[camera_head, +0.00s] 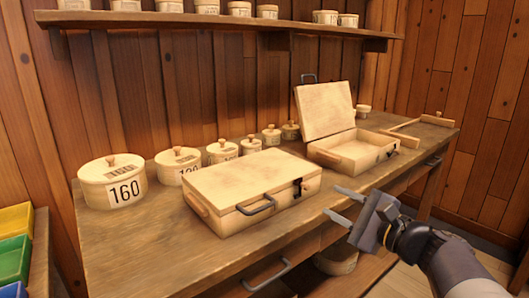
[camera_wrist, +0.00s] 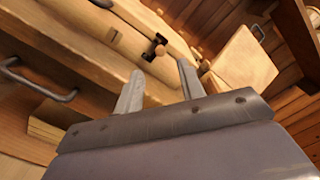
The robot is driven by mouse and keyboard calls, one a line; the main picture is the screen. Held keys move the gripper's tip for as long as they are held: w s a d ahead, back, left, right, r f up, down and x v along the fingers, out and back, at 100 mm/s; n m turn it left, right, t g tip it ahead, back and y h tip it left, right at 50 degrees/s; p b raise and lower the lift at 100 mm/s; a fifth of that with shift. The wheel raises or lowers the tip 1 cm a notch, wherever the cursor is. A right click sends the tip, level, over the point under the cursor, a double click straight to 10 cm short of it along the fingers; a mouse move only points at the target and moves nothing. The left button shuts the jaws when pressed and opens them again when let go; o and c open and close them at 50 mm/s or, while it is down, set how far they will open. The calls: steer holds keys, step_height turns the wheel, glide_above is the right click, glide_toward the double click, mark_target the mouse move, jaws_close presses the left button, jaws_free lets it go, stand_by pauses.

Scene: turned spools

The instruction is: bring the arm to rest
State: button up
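My gripper (camera_head: 342,205) is at the right front of the workbench, just off its front edge, with its two fingers apart and nothing between them. In the wrist view my gripper (camera_wrist: 160,85) also shows open and empty. A closed wooden case (camera_head: 245,185) with a grey handle and a dark latch lies on the bench, left of my gripper. A second wooden case (camera_head: 345,150) stands open behind my gripper, its lid (camera_head: 325,108) raised. The open case's lid also shows in the wrist view (camera_wrist: 242,62).
The workbench (camera_head: 130,240) carries several round lidded boxes, the largest marked 160 (camera_head: 112,182). A shelf (camera_head: 200,20) with more boxes hangs above. A drawer handle (camera_head: 267,275) sticks out at the bench front. Coloured bins (camera_head: 14,255) stand at the left. A wooden piece (camera_head: 437,119) lies at the far right.

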mark_target(308, 187)
steer(key=x, duration=0.7)
steer(key=shift+b, duration=0.4)
